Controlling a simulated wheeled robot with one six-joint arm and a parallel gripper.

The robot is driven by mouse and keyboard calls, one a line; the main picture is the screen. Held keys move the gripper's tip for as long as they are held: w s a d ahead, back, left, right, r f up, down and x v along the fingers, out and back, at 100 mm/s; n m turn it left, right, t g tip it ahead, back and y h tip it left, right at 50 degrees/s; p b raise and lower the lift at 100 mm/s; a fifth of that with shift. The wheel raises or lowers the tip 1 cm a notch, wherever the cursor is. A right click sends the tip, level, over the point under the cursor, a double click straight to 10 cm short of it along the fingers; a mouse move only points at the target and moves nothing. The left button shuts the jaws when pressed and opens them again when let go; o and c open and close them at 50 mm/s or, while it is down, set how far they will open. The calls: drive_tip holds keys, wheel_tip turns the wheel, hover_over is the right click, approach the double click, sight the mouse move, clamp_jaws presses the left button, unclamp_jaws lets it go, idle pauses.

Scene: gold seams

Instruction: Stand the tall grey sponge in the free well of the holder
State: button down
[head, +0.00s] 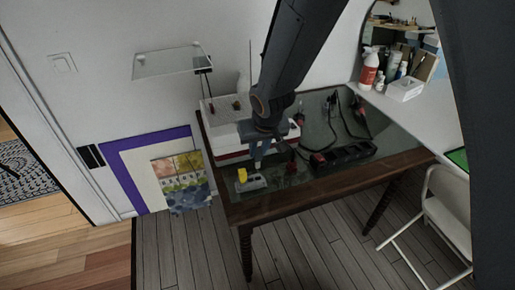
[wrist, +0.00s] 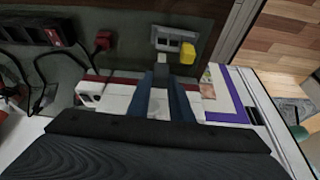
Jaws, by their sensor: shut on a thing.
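The holder (head: 252,184) is a small pale grey block with wells on the glass-topped table, near its front left. A yellow sponge (head: 242,174) stands at its left end. In the wrist view the holder (wrist: 165,34) is at the top, with the yellow sponge (wrist: 187,53) at its right end. My gripper (head: 258,153) is above and just behind the holder and points down. Its blue-grey fingers (wrist: 163,78) are closed on the tall grey sponge (wrist: 161,58), whose lower end shows beyond the fingertips. Whether the sponge touches the holder I cannot tell.
White and red boxes (head: 222,116) stand on the table behind my gripper. A black power strip (head: 343,156) with cables lies to the right. A folding chair (head: 445,205) stands at the right front. The glass beside the holder is mostly clear.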

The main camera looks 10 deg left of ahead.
sight(259, 166)
drive_tip(key=shift+f+b, duration=2.45)
drive_tip(key=shift+b, duration=0.3)
drive_tip(key=shift+f+b, duration=1.4)
drive_tip(key=shift+b, duration=0.5)
idle(1.3)
drive_tip(key=c, duration=1.5)
unclamp_jaws()
drive_tip(key=shift+d+r, duration=0.1)
drive_tip(key=shift+r, duration=0.05)
drive_tip(key=shift+w+r+p, duration=0.1)
drive_tip(key=shift+r+p, duration=3.3)
drive_tip(key=shift+p, duration=0.65)
